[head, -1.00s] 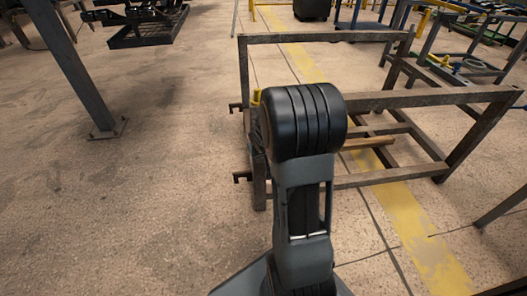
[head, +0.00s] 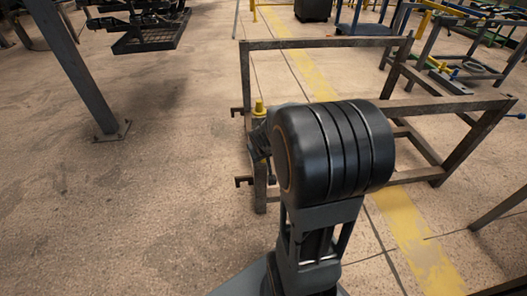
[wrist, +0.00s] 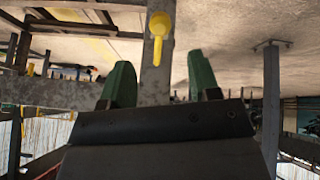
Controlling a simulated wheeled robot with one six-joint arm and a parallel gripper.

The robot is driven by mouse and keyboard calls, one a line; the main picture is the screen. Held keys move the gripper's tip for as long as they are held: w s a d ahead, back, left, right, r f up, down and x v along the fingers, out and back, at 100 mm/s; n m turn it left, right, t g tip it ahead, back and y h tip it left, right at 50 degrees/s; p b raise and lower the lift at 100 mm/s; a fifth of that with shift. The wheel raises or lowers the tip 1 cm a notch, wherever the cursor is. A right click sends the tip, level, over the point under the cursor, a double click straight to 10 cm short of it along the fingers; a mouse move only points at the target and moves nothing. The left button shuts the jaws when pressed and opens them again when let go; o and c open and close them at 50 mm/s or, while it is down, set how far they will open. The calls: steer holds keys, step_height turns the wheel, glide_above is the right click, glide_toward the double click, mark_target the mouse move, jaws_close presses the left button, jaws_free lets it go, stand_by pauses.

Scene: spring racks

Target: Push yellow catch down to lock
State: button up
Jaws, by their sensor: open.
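The yellow catch (head: 259,108) sits at the left front post of the rusty metal rack in the head view, with a rounded knob on top. In the wrist view the yellow catch (wrist: 159,28) shows as a round head with a narrower stem against the grey post (wrist: 155,80). My gripper (wrist: 160,60) is open and empty, its two green fingers apart. The catch appears between and beyond the fingertips; contact cannot be made out. In the head view my dark wrist and arm hide part of the post and most of the gripper.
The rack frame (head: 325,43) spans from the post to the right, with an open interior. Small hooks (head: 243,181) stick out left of the post. A grey upright (head: 80,70) stands at far left. The floor between is clear.

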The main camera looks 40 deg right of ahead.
steer(key=shift+p+v, duration=0.4)
steer(key=shift+v, duration=1.05)
steer(key=shift+c, duration=0.4)
